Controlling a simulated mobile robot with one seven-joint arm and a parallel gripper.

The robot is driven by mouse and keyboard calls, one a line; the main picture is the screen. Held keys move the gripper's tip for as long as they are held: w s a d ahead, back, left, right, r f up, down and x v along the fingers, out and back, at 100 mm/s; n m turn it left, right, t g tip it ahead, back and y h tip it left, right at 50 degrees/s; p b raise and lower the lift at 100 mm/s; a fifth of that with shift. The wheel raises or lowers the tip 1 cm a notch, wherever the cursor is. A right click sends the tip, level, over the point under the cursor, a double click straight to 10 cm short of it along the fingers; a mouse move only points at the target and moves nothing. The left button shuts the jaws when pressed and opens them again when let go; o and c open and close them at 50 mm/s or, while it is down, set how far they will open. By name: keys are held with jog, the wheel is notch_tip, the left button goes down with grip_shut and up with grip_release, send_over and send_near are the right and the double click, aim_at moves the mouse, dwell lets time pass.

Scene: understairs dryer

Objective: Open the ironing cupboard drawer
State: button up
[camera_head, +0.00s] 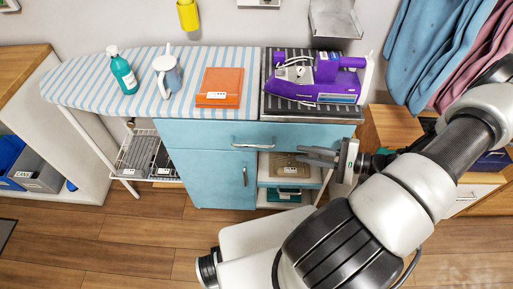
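The ironing cupboard is light blue and stands under the ironing board. Its wide drawer (205,134) runs along the top and looks shut, its front in line with the cupboard. The drawer's silver bar handle (252,146) is at the middle of the front. My gripper (301,154) is to the right of the handle, apart from it, with its fingers pointing left. Its two fingers show a narrow gap with nothing between them.
A cupboard door (212,178) with an upright handle is below the drawer. Wire shelves (143,154) are left. Floor in front is clear at left.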

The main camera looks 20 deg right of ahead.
aim_at(260, 146)
jog(key=b+x, duration=0.1)
jog(key=x, duration=1.6)
jog(key=shift+a, duration=0.15)
grip_shut()
